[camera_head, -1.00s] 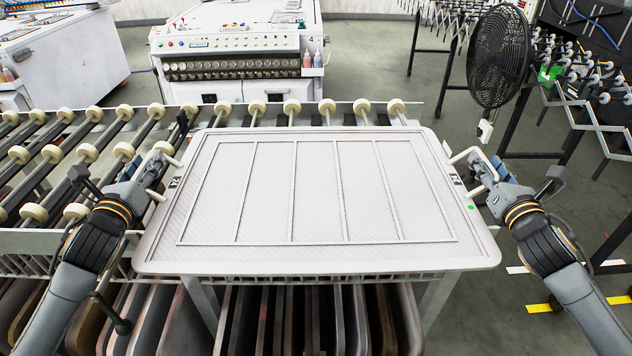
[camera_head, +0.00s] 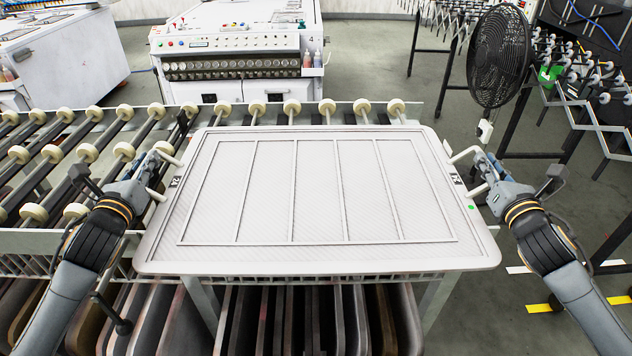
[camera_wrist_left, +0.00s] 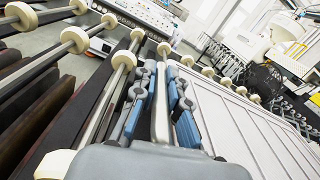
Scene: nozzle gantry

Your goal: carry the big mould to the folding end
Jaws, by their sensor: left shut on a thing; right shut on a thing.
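The big mould (camera_head: 316,258) is a wide pale tray with ribbed compartments, a handle on each short side and a green dot at its right. It lies over the near part of the roller conveyor, roughly level. My left gripper (camera_head: 155,174) is shut on the mould's left handle. In the left wrist view the left gripper (camera_wrist_left: 161,100) has its blue-padded fingers on either side of the pale handle bar, and the mould (camera_wrist_left: 225,120) lies to the right. My right gripper (camera_head: 484,174) is shut on the right handle. Whether the mould touches its support is hidden.
Cream rollers (camera_head: 85,152) run on the left and behind the mould. A white machine with knobs (camera_head: 240,55) stands at the back. A black fan (camera_head: 498,57) and a wheeled expanding conveyor (camera_head: 590,100) are at the right. Dark boards (camera_head: 300,315) stand upright below the mould.

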